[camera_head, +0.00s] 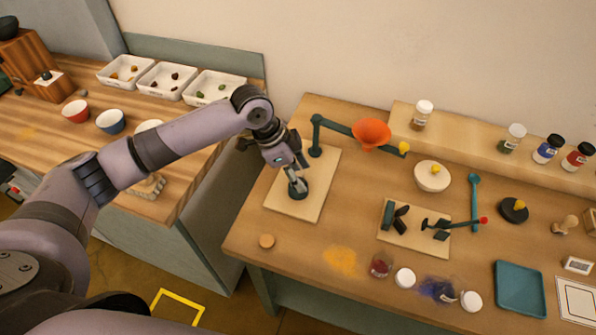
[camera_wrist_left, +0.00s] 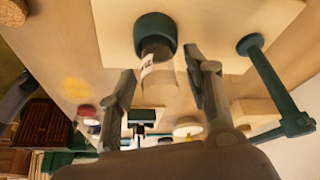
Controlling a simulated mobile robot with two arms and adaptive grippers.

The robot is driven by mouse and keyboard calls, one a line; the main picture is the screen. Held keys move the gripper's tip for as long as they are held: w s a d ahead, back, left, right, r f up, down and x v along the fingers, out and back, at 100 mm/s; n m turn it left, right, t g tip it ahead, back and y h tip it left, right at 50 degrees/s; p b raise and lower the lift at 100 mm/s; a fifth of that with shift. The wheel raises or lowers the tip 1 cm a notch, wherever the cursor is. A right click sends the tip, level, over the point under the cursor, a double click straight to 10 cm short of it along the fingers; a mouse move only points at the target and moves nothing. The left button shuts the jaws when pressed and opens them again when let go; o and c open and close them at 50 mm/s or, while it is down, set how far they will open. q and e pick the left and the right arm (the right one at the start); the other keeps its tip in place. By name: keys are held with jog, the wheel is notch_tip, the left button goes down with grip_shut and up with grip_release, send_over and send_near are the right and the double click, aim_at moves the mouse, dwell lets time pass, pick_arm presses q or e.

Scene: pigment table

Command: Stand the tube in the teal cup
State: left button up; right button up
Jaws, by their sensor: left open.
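The teal cup (camera_head: 298,190) stands on a pale board (camera_head: 312,208) at the left of the near table; it also shows in the wrist view (camera_wrist_left: 153,24). The clear tube (camera_wrist_left: 158,80) with a white label has one end inside the cup's mouth and looks about upright. My left gripper (camera_head: 292,172) is right above the cup, pointing down. In the wrist view its fingers (camera_wrist_left: 158,72) are spread on either side of the tube, with a visible gap. In the head view the gripper mostly hides the tube. My right gripper is not in view.
A teal stand (camera_head: 316,138) with an arm carrying an orange funnel (camera_head: 371,133) rises from the board close behind the gripper. A wooden disc (camera_head: 267,241) lies at the front.

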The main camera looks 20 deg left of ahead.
pick_arm(q)
jog(key=b+v, duration=0.1)
jog(key=v, duration=1.1)
jog(key=shift+r, duration=0.15)
dwell(0.3)
